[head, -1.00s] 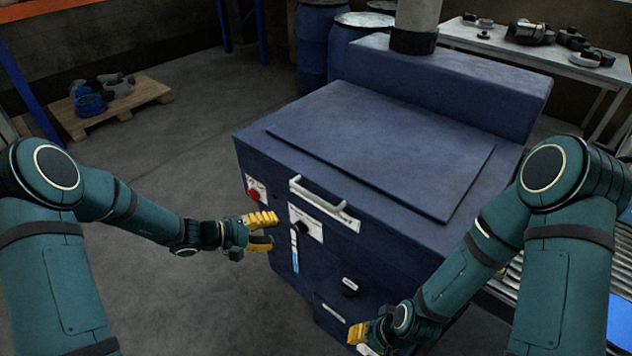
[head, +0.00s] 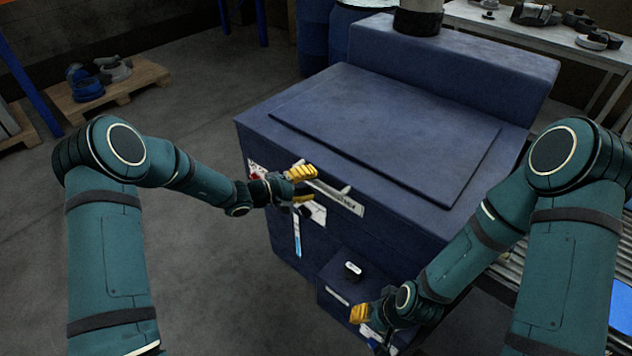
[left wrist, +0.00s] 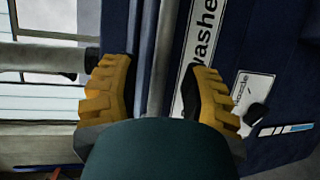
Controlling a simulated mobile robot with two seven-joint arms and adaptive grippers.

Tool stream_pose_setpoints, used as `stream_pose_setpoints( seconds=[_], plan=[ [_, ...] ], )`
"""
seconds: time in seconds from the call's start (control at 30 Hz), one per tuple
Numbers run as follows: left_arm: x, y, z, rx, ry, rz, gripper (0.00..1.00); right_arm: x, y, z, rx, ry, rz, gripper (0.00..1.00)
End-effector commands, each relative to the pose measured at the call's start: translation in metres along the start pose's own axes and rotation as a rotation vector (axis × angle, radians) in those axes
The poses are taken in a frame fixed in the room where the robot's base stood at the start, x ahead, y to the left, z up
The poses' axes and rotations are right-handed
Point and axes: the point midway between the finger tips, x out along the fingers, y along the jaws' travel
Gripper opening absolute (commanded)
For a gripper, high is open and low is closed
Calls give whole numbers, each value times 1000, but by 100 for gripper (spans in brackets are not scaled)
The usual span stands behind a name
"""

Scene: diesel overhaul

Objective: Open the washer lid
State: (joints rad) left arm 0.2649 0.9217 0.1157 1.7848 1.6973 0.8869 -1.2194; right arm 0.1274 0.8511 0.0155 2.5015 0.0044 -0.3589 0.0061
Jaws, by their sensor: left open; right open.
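The blue washer (head: 250,135) stands in front of me. Its lid (head: 390,130) lies flat and closed on top. The lid handle (head: 336,189), a pale bar, runs along the upper front edge above a white label. My left gripper (head: 311,184) is open at the left part of the handle and hides some of it. In the left wrist view the handle (left wrist: 162,60) passes between the spread yellow fingers (left wrist: 160,80); I cannot tell whether they touch it. My right gripper (head: 359,313) is open, low by the washer's front, partly hidden by its own wrist.
A roller conveyor (head: 500,280) is at the right. Behind are blue barrels (head: 313,40) and a table with parts (head: 480,18). A pallet (head: 130,85) stands back left. Floor at left is clear.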

Motion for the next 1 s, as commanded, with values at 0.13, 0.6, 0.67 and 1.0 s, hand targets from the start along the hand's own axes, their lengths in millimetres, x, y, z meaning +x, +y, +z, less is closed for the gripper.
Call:
stream_pose_setpoints(
  seconds=[0.13,0.6,0.67,1.0],
  plan=[
    [15,0,0,0,0,0,46,0,0,0,0,-1,0,47],
    [20,0,0,-1,1,-1,24,0,0,0,0,-1,0,47],
    [20,0,0,-1,1,-1,3,0,0,0,0,-1,0,47],
    [19,7,0,-2,0,-7,0,-3,-1,-1,1,2,0,47]
  ],
)
